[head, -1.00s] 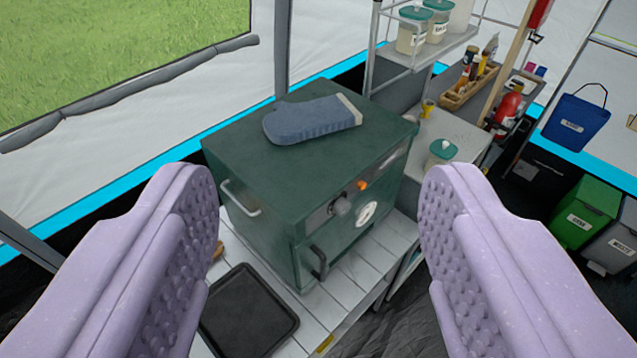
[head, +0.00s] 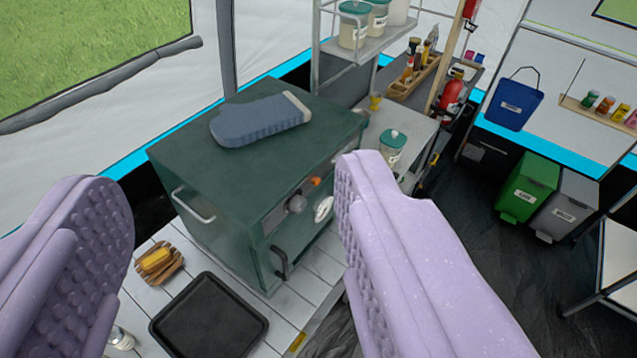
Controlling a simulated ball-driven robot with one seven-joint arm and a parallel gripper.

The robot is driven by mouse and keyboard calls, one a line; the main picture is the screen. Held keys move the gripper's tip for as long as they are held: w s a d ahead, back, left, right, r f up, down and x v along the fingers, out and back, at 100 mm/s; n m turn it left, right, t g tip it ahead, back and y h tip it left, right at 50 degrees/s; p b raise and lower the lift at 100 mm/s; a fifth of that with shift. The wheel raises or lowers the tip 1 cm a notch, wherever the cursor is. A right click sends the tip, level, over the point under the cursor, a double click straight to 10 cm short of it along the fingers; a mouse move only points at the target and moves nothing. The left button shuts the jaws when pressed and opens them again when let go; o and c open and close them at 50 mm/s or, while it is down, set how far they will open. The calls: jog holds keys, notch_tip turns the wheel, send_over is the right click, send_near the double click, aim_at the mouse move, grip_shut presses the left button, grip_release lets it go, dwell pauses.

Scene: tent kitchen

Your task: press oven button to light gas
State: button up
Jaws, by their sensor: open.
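The green oven (head: 235,220) stands on a white slatted counter (head: 139,285). Its front panel carries a grey knob (head: 297,204), a small orange button (head: 315,182) above and right of the knob, and a white dial (head: 323,208). A dark door handle (head: 280,262) sits lower on the front. My gripper (head: 238,235) is open and empty, its two lilac padded fingers spread wide. The oven front shows between the fingers, nearer the right one. The fingers appear clear of the oven. The right finger hides the counter's far right part.
A blue oven mitt (head: 258,120) lies on the oven. A jar (head: 391,148) stands behind the oven's right side. Green (head: 527,187) and grey (head: 563,205) bins stand at right on open floor.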

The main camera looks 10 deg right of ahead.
grip_shut()
dwell(1.5)
